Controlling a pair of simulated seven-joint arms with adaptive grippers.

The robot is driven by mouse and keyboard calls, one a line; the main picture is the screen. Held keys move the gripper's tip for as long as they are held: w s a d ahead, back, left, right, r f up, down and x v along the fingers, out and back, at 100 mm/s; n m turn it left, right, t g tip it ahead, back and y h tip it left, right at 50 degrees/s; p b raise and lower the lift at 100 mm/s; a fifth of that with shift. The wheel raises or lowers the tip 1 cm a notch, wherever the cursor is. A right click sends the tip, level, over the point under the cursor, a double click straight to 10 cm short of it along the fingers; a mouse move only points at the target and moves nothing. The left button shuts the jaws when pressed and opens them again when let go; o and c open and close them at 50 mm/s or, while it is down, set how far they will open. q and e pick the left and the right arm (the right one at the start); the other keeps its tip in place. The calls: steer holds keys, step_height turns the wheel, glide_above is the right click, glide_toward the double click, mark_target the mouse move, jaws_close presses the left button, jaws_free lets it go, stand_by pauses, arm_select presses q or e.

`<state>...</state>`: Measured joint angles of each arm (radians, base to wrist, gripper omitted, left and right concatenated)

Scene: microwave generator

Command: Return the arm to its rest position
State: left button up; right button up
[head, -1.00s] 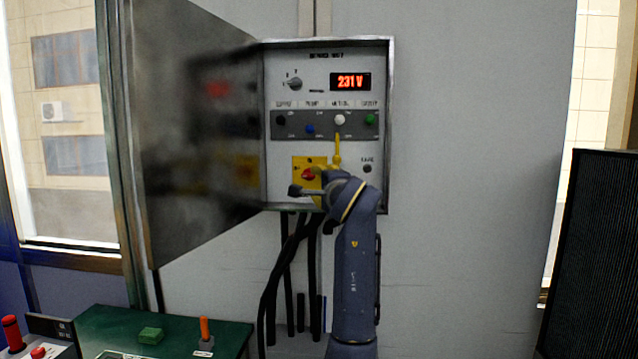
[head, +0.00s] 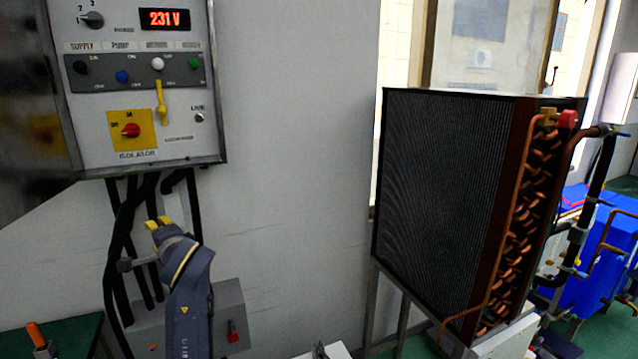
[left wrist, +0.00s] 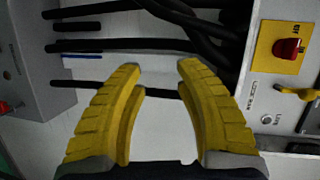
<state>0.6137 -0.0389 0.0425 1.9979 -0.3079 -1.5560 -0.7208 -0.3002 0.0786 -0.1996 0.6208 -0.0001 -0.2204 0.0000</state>
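My left arm rises from the bottom left of the head view. Its yellow-fingered left gripper (head: 158,223) is just below the open electrical panel (head: 190,85), in front of black cables and apart from the panel. The left wrist view shows the left gripper (left wrist: 160,66) with its two yellow fingers spread and nothing between them. The panel's red isolator knob (head: 130,130) is on a yellow plate, and it also shows in the left wrist view (left wrist: 287,48). The display (head: 165,19) reads 231 V. My right gripper is not in view.
Black cables (head: 118,255) hang below the panel, close to the left gripper. A grey box (head: 232,312) with a red switch is low on the wall. A large finned coil unit (head: 445,190) with copper pipes stands at right. Bare wall lies between panel and coil.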

arm_select(q)
steer(key=s+d+f+g+h, duration=0.1)
steer(key=s+f+h, duration=0.1)
steer(key=s+f, duration=0.8)
steer(key=s+d+f+g+h, duration=0.15)
steer(key=s+f, duration=0.45)
steer(key=f, duration=0.8)
steer(key=s+d+f+g+h, duration=0.1)
steer(key=s+d+f, duration=0.1)
steer(key=s+f, duration=0.45)
steer(key=s+d+f+n+h, duration=0.1)
steer(key=s+d+f, duration=0.15)
steer(key=s, duration=0.75)
steer(key=s+d+f+g+h, duration=0.1)
steer(key=s+f, duration=0.4)
steer(key=s, duration=0.3)
steer(key=s+d+f+g+h, duration=0.1)
steer(key=d+f, duration=0.2)
steer(key=f, duration=1.2)
steer(key=s+d+f+g+h, duration=0.1)
steer(key=d+f+g+h, duration=0.15)
steer(key=f, duration=1.25)
steer(key=s+f+n+g+h, duration=0.1)
steer(key=s+f+n+g, duration=0.1)
steer(key=s+f, duration=1.9)
steer(key=shift+s+f+n, duration=0.2)
steer(key=shift+s+n, duration=0.45)
steer(key=shift+n, duration=0.25)
